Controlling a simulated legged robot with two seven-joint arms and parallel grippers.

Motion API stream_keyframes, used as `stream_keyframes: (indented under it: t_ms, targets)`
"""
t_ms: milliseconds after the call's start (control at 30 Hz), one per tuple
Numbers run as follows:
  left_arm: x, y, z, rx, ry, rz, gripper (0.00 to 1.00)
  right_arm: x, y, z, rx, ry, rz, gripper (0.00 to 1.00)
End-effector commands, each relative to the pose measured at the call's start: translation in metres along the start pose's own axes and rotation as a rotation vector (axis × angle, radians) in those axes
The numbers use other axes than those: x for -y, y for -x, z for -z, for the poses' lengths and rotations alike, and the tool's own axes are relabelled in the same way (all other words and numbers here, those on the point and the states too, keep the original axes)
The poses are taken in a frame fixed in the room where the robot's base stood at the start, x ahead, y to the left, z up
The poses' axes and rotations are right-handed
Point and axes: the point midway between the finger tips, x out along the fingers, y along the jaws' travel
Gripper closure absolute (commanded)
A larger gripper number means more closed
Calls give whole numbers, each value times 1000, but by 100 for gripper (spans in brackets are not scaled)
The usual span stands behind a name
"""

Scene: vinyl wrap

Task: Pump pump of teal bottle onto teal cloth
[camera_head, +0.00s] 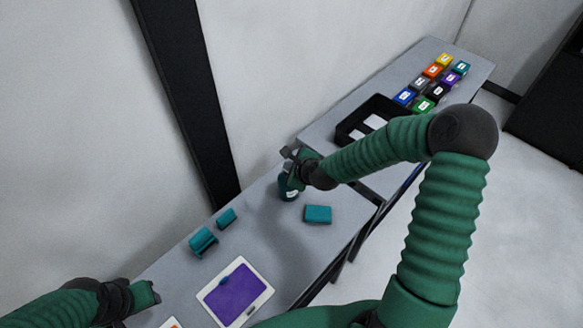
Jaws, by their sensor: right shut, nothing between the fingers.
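The dark teal bottle (288,190) stands upright on the grey table. My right gripper (290,155) is directly over the bottle's top, shut with nothing between its fingers; it hides the pump, and I cannot tell whether it touches it. The folded teal cloth (318,214) lies flat on the table just right of and in front of the bottle. My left gripper (152,291) is at the lower left, near the table's left edge, away from the bottle and cloth. Whether its fingers are open or shut is unclear.
Two teal objects (203,241) (227,217) sit left on the table. A white-framed tablet-like board with a purple face (236,292) lies in front. A black tray (347,134) and several coloured boxes (438,78) stand at the far end. Bare table lies between the board and cloth.

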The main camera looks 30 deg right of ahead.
Motion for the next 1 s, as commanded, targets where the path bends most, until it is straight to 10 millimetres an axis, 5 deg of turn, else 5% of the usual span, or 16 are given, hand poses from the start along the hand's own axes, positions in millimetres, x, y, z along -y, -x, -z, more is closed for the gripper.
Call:
stream_keyframes:
  t_ms: [1000]
  targets:
    - [0,6,2,0,0,0,64,7,4,2,-1,-2,-3,100]
